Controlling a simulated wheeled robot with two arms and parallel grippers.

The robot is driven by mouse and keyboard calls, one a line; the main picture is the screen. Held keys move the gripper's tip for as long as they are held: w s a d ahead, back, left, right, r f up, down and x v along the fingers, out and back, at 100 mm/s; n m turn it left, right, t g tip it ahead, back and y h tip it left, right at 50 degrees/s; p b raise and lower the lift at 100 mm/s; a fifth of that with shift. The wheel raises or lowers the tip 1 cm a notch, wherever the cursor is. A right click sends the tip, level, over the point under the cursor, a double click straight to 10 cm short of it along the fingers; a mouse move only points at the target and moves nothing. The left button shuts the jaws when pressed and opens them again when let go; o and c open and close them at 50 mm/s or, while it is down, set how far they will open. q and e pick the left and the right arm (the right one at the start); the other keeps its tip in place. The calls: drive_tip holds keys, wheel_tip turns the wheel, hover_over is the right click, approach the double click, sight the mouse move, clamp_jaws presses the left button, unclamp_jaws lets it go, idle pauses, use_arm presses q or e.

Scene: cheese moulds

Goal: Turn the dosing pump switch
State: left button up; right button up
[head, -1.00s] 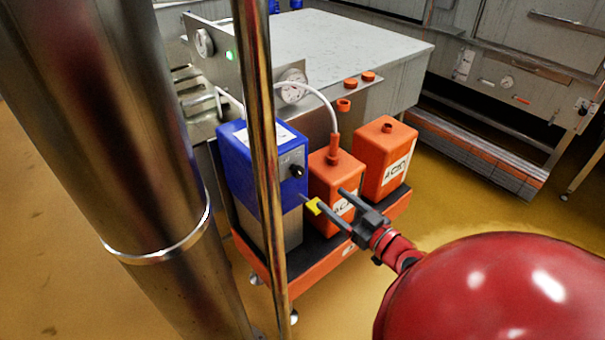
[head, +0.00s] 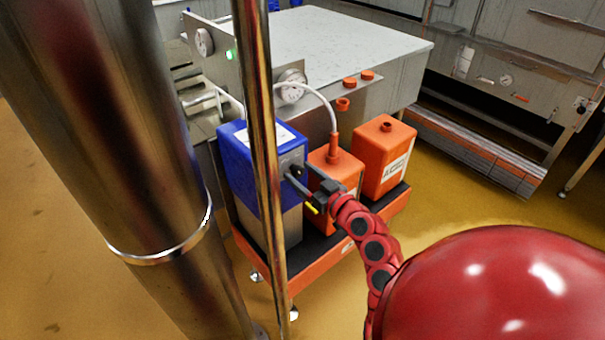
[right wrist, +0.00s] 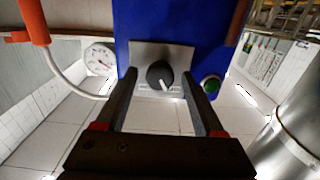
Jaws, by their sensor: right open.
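The dosing pump is a blue box (head: 237,170) on a grey base, left of the orange canisters in the head view. In the right wrist view the blue box (right wrist: 210,35) fills the top middle. Its switch, a round dark knob (right wrist: 158,72) with a white pointer mark, sits on a pale plate. The pointer faces down and slightly right. My right gripper (head: 299,172) is open in front of the pump face. In the right wrist view its two fingers stand on either side of the knob, with visible gaps. My left gripper is not in view.
A green button (right wrist: 211,85) is right of the knob. Two orange canisters (head: 384,160) stand on the orange cart (head: 330,262), one partly behind my right gripper. A thin upright steel pole (head: 262,130) crosses before the pump. A large steel column (head: 110,120) stands left.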

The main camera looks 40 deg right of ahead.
clamp_jaws()
drive_tip(key=shift+m, duration=0.3)
drive_tip(key=m+p, duration=0.1)
drive_tip(key=m, duration=0.4)
drive_tip(key=shift+d, duration=0.15)
drive_tip(key=m, duration=0.2)
drive_tip(key=shift+m+p, duration=0.35)
drive_tip(key=shift+m, duration=0.05)
drive_tip(key=shift+m+p, duration=0.5)
drive_tip(key=shift+m, duration=1.2)
drive_tip(key=shift+f+m, duration=0.1)
drive_tip(key=shift+m, duration=0.2)
unclamp_jaws()
